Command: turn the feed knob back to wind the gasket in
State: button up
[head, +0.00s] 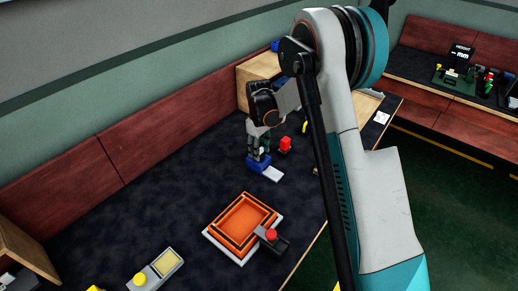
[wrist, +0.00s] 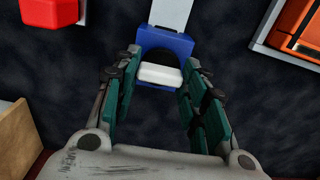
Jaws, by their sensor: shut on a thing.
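A blue feed unit (head: 256,166) stands on the dark bench with a pale strip (head: 273,174) running out of it. The wrist view shows its blue body (wrist: 150,43) and a white knob (wrist: 160,75) in front of it, which looks like the feed knob. My gripper (head: 258,152) points down over the blue unit. In the wrist view my gripper (wrist: 160,80) has its green-padded fingers on both sides of the white knob, shut on it. An orange tray (head: 242,218) with a dark line round its inside sits nearer. I cannot tell whether that line is the gasket.
A red block (head: 286,144) stands close right of my gripper. A red button on a dark box (head: 271,238) adjoins the orange tray. A wooden box (head: 258,72) stands behind. A grey unit with a yellow button (head: 140,279) lies at the front.

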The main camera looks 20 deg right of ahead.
dwell(0.4)
jog(key=o, duration=1.1)
jog(key=shift+c, duration=0.2)
jog(key=shift+r, duration=0.15)
notch_tip(320, 180, up, 12)
